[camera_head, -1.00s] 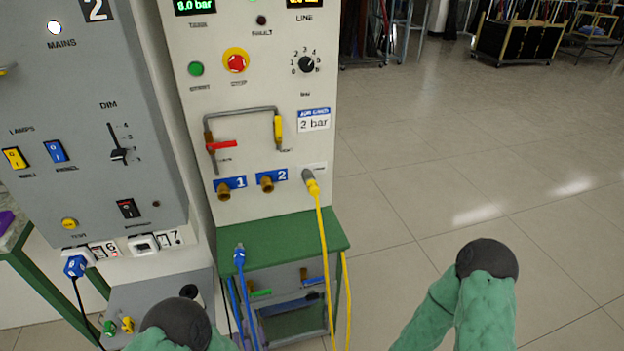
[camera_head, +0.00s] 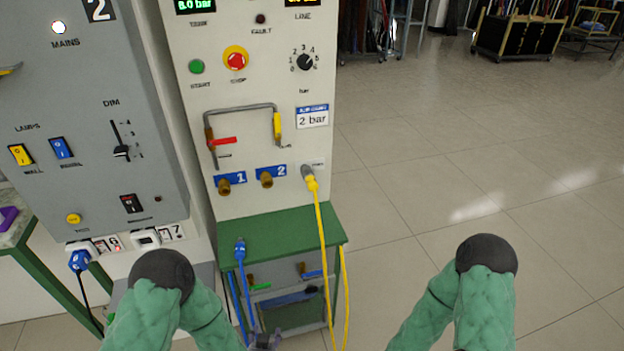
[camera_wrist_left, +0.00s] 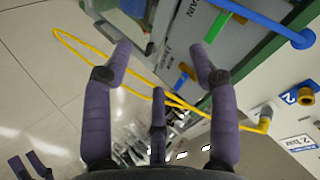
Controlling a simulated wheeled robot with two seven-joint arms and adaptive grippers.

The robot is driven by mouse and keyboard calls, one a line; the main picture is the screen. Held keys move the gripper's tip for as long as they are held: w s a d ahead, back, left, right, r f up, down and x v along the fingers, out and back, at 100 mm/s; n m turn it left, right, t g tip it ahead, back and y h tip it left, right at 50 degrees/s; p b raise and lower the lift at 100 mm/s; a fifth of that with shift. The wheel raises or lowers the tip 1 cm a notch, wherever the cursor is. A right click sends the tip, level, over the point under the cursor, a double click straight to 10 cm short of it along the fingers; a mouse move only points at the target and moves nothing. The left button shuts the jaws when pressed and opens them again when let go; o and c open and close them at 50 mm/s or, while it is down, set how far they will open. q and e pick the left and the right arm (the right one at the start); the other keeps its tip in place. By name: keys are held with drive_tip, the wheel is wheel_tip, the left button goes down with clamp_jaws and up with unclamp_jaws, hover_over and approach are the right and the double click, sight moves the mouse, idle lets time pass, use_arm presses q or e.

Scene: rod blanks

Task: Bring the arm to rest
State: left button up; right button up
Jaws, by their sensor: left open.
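In the head view my left arm's dark elbow (camera_head: 161,270) and green sleeve rise at the bottom left. A small purple part of my left gripper (camera_head: 264,341) shows at the bottom edge, in front of the green stand. In the left wrist view my left gripper (camera_wrist_left: 162,58) is open, its purple fingers spread with nothing between them. My right arm (camera_head: 487,290) is bent at the bottom right of the head view, its gripper out of that picture. Two dark purple finger-like shapes, apparently my right gripper (camera_wrist_left: 29,166), show at the lower left of the wrist view.
The compressed-air panel (camera_head: 255,110) stands above a green shelf (camera_head: 285,232). A yellow hose (camera_head: 322,240) and a blue hose (camera_head: 240,260) hang there, close to my left gripper. A grey lamp cabinet (camera_head: 85,130) is at the left.

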use_arm(q)
drive_tip(key=s+d+f+n+g+h, duration=0.1)
drive_tip(key=s+f+n+g+h, duration=0.1)
drive_tip(key=s+f+n+g, duration=0.1)
drive_tip(key=s+d+f+n+g+h+p, duration=0.1)
drive_tip(key=s+d+f+n+g+h, duration=0.1)
drive_tip(key=s+n+g, duration=0.4)
drive_tip(key=s+f+g, duration=0.1)
drive_tip(key=s, duration=0.2)
drive_tip(key=shift+s+d+f+n+h, duration=0.25)
drive_tip(key=shift+d+n+h, duration=0.05)
